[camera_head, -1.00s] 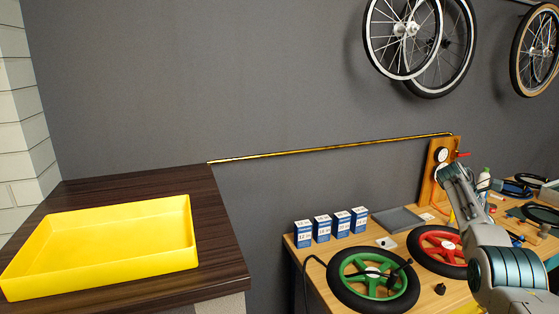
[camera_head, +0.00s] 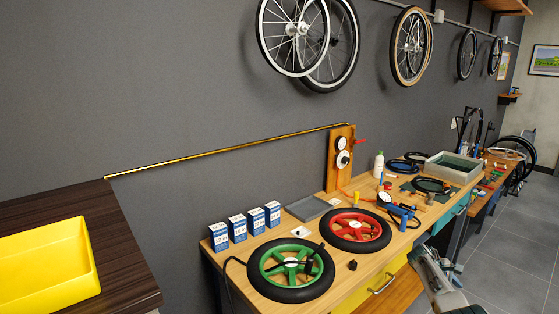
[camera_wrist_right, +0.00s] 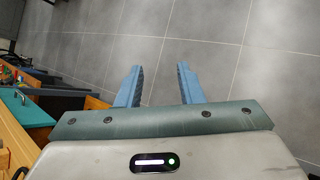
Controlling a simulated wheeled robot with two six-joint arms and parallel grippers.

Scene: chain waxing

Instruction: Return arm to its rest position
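My right arm comes in at the lower right of the head view, low in front of the workbench's front edge. Its gripper (camera_head: 428,262) is beside the open drawer area, clear of the bench top. In the right wrist view my right gripper (camera_wrist_right: 160,88) has its two blue fingers apart with only grey floor between them. It is open and empty. My left gripper is in neither view.
The wooden workbench (camera_head: 262,303) carries a green wheel (camera_head: 276,268), a red wheel (camera_head: 342,231), several blue boxes (camera_head: 237,227) and a grey bin (camera_head: 452,176). A yellow tray (camera_head: 60,275) sits on a dark counter (camera_head: 125,262). Free floor (camera_head: 510,225) lies right.

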